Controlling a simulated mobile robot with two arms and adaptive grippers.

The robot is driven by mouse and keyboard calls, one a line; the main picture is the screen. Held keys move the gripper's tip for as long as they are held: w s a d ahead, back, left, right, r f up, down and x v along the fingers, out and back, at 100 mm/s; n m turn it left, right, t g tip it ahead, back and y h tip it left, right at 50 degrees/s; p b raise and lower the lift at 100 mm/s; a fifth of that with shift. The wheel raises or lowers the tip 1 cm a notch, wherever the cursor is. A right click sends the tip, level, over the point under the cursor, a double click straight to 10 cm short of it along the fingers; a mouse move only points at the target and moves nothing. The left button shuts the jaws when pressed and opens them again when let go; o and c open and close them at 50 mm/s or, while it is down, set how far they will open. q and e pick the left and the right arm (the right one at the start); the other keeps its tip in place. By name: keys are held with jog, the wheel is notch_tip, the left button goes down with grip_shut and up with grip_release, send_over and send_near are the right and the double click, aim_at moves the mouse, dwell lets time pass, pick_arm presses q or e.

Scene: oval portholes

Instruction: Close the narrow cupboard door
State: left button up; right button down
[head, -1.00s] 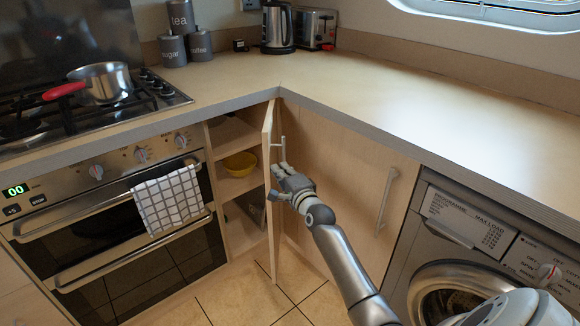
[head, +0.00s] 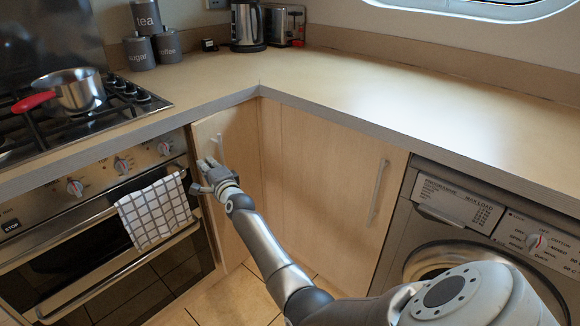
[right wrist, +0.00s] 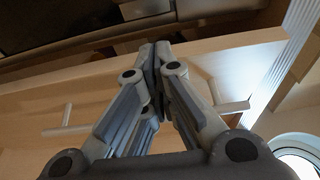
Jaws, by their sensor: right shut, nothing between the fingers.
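The narrow cupboard door (head: 241,170) is pale wood and stands between the oven and the inner corner of the counter. It covers the cupboard's front, and the shelves inside are hidden. It looks shut or nearly shut; I cannot tell whether a small gap is left at its oven-side edge. Its bar handle (head: 220,148) is near the top. My right gripper (head: 207,172) is at the door's oven-side part, just below the handle, with its fingers together and empty. In the right wrist view, its fingertips (right wrist: 157,52) meet close to pale wood. My left gripper is not in view.
The oven (head: 110,245) with a checked towel (head: 155,212) is left of the door. A wider cupboard door (head: 330,180) and a washing machine (head: 470,225) are to the right. A pan (head: 78,92) sits on the hob. The counter's right stretch is clear.

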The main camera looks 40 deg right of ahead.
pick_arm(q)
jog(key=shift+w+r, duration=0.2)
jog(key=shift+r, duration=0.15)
pick_arm(e)
jog(key=shift+w+a, duration=0.15)
jog(key=shift+w, duration=0.2)
jog(key=shift+s, duration=0.15)
